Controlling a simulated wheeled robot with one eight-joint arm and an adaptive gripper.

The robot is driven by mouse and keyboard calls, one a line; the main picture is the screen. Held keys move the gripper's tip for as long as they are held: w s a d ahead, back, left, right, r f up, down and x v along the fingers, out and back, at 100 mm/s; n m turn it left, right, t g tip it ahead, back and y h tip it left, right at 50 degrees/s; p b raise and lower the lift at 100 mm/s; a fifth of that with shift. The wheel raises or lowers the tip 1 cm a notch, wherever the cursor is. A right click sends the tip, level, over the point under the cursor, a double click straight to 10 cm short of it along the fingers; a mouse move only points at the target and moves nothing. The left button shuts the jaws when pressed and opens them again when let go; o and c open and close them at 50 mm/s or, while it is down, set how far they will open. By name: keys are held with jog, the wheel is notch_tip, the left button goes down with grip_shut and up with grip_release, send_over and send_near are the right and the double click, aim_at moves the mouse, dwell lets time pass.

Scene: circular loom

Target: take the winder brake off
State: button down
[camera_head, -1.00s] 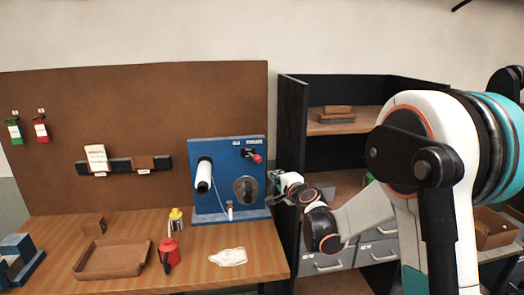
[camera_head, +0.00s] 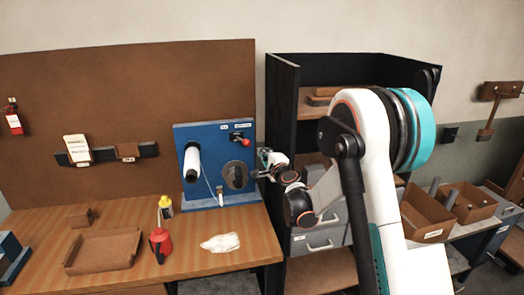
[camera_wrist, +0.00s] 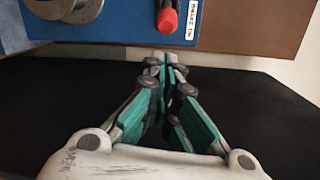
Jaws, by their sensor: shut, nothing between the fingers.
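The blue winder panel (camera_head: 208,158) stands upright at the back of the wooden bench. A red-tipped lever (camera_head: 240,136) sticks out near its upper right, beside a small white label. In the wrist view the red handle (camera_wrist: 167,18) hangs at the top edge, with a label (camera_wrist: 193,20) to its right that seems to read as a brake marking. My gripper (camera_head: 263,173) is just right of the panel's edge. In the wrist view my gripper (camera_wrist: 165,65) has its green-padded fingers shut and empty, with the red handle beyond the tips, apart from them.
The panel also carries a white spool (camera_head: 192,163) and a dark round disc (camera_head: 235,175). A black shelf unit (camera_head: 283,150) stands close right of the bench.

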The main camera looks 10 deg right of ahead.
aim_at(244, 141)
jog(key=w+a, duration=0.1)
jog(key=w, duration=0.7)
jog(key=shift+w+f, duration=0.35)
jog(key=shift+w, duration=0.05)
